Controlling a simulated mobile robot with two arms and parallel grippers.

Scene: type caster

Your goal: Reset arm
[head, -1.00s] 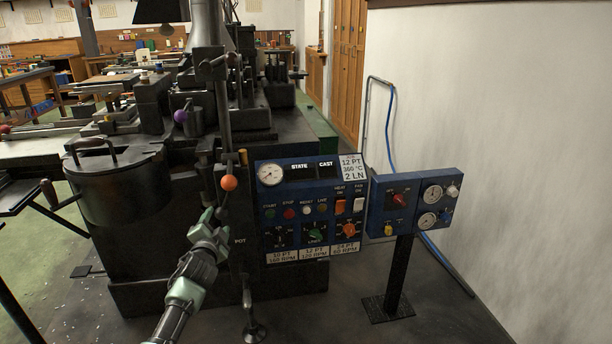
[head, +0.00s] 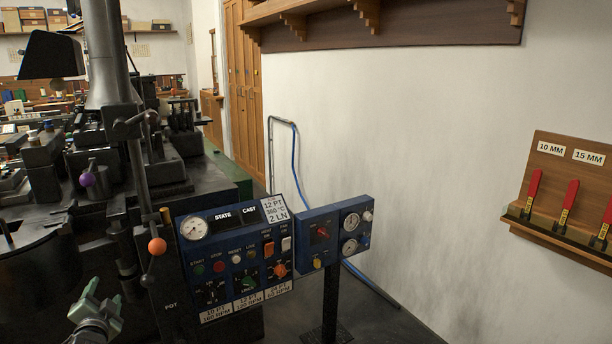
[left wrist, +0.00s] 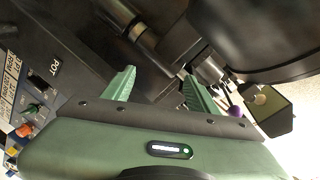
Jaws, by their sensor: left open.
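My left gripper (head: 96,306) is at the lower left of the head view, in front of the dark type caster (head: 200,240). It is open, with nothing between its fingers. It also shows in the left wrist view (left wrist: 160,86), where the green fingers stand apart near dark machine parts. A lever with an orange ball (head: 157,246) is up and to the right of the gripper, apart from it in the picture. A blue control panel (head: 228,275) with a gauge, buttons and knobs is right of the lever. My right gripper is not in view.
A smaller blue gauge box (head: 338,218) stands on a dark post right of the panel. A wooden rack (head: 540,217) with red-handled tools hangs on the right wall. A purple ball (head: 88,180) sits on the machine at left.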

